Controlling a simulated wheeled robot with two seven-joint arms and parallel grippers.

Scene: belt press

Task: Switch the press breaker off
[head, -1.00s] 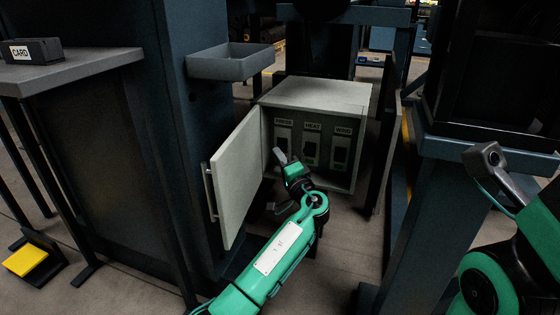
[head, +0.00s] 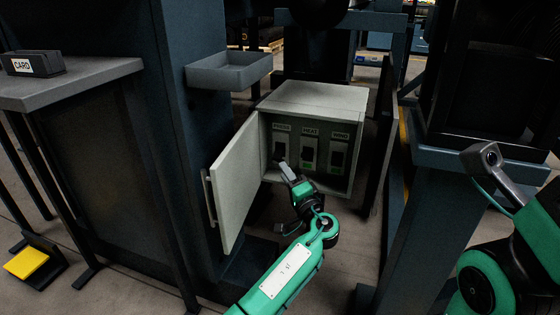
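Inside are three breakers, labelled PRESS, HEAT and WIND from left to right. The press breaker (head: 280,136) is partly hidden behind my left gripper (head: 286,170), which is at its lower part; I cannot tell whether they touch. The heat breaker (head: 308,152) and wind breaker (head: 338,157) each show a dark lever with green below. The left fingers look too small to judge. My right gripper (head: 488,156) is far to the right, away from the box.
A grey tray (head: 230,72) juts from the dark blue post above the door. A dark blue frame (head: 425,200) stands right of the box. A counter (head: 75,80) with a CARD holder (head: 33,64) and a yellow pedal (head: 27,262) are at left.

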